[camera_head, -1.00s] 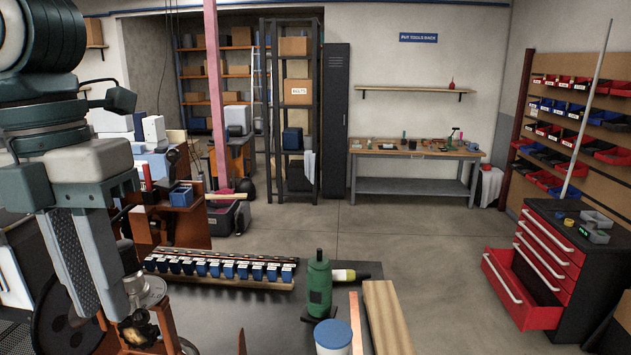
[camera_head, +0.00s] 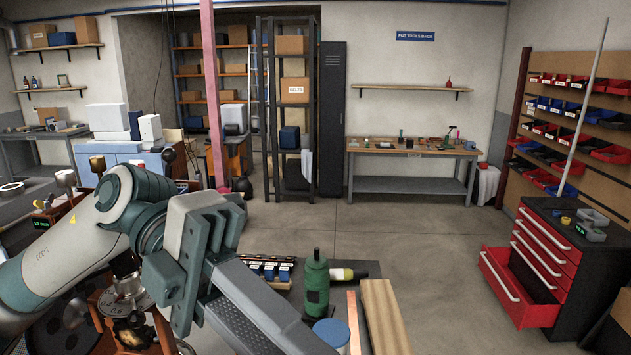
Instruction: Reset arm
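My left arm (camera_head: 60,265) comes in from the left, bends near the roaster and reaches toward the lower right. My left gripper (camera_head: 268,312) points down and to the right over the near dark table, in front of the row of small blue-and-white containers (camera_head: 268,270). My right gripper is out of view.
A green bottle (camera_head: 316,285), a dark bottle lying down (camera_head: 345,274), a blue-lidded cup (camera_head: 331,333) and a wooden beam (camera_head: 383,315) are close right of the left gripper. Roaster parts (camera_head: 125,305) are below the arm. A red cabinet (camera_head: 545,265) has an open drawer. The middle floor is clear.

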